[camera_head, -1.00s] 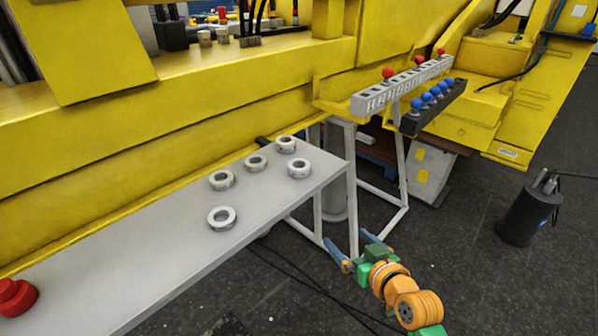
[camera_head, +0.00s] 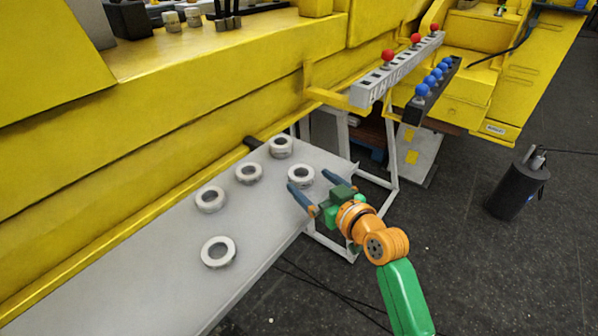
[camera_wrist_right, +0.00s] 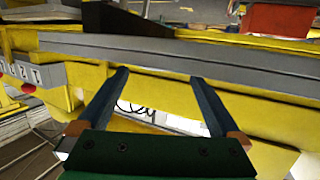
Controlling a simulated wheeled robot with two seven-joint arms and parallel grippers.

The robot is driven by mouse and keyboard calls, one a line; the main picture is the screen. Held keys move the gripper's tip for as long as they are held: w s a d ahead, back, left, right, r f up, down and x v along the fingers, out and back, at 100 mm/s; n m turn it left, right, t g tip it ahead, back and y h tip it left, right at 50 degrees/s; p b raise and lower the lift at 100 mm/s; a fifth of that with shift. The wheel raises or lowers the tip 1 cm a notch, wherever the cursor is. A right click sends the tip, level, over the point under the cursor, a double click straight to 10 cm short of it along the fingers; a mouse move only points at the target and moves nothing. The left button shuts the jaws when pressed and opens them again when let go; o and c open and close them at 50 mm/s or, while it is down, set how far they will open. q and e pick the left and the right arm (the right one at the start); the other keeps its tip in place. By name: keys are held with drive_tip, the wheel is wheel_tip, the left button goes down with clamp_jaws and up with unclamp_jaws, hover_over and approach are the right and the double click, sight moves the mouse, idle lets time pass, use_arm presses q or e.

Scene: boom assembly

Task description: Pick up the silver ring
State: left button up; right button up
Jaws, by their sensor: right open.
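Several silver rings lie flat on the grey table. One ring (camera_head: 301,176) is at the table's right end, nearest my right gripper. Another ring (camera_head: 280,146) is at the back, with a ring (camera_head: 248,173) and a ring (camera_head: 210,199) further left, and a ring (camera_head: 218,252) nearest the front. My right gripper (camera_head: 312,185) is open and empty at the right end of the table, its two fingers pointing left on either side of the nearest ring in the picture. Whether it is above or level with the ring I cannot tell. The right wrist view shows the open fingers (camera_wrist_right: 160,88) with no ring between them. My left gripper is not in view.
The grey table (camera_head: 150,290) runs along a yellow boom (camera_head: 200,110). A grey rail (camera_head: 398,68) with red knobs and a dark rail (camera_head: 432,92) with blue knobs stand behind my right gripper. A black cylinder (camera_head: 515,185) stands on the floor at right.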

sight(306, 178)
drive_tip(key=x, duration=0.4)
drive_tip(key=shift+w+f, duration=0.2)
drive_tip(key=shift+f, duration=0.2)
drive_tip(key=shift+s+d+r, duration=0.1)
drive_tip(key=shift+s+r, duration=0.05)
drive_tip(key=shift+s, duration=0.05)
drive_tip(key=c, duration=1.5)
clamp_jaws()
drive_tip(key=shift+w+r, duration=0.1)
